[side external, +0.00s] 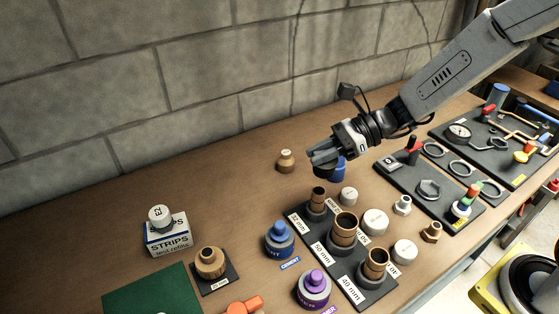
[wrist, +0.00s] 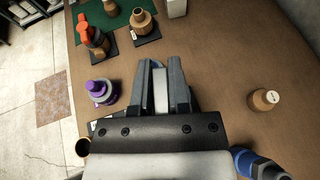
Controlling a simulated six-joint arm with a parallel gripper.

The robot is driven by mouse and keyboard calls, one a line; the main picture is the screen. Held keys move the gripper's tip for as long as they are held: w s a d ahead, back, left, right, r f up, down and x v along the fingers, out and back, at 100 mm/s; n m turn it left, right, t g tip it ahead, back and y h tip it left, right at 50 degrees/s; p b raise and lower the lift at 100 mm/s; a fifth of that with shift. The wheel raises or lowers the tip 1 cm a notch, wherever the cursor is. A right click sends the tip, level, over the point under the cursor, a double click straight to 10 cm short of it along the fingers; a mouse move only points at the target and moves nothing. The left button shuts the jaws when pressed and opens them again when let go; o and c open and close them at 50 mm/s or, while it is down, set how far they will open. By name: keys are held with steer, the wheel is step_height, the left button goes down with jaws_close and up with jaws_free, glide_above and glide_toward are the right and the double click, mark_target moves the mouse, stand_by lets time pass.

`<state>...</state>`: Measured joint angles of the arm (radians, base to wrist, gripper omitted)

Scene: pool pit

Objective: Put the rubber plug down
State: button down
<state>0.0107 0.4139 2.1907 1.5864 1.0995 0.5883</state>
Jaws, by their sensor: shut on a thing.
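My gripper (side external: 325,156) is above the back part of the brown bench, clear of the bench top. In the wrist view its two dark fingers (wrist: 161,88) are shut on a pale grey piece (wrist: 161,92), which I take to be the rubber plug. Only a narrow strip of it shows between the fingers; its full shape is hidden. In the side view the fingers hide it.
A brown bottle-shaped piece (side external: 286,161) stands near the wall, and a blue item (side external: 337,168) is close behind my gripper. A black rack (side external: 378,296) of brown fittings, a blue-lidded can (side external: 279,240) and a purple-lidded can (side external: 314,289) stand in front. Bare bench lies left of my gripper.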

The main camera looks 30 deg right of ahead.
steer(key=w+d+m+t+h, duration=0.2)
steer(key=d+m+t+h, duration=0.3)
steer(key=d, duration=1.7)
step_height(320, 180, down, 10)
steer(key=y, duration=0.1)
steer(key=shift+a+r+m+t, duration=0.15)
steer(key=shift+m+t, duration=0.15)
steer(key=shift+m, duration=0.1)
steer(key=shift+f, duration=2.2)
steer(key=shift+f, duration=0.1)
steer(key=shift+f, duration=1.7)
steer(key=shift+f, duration=0.1)
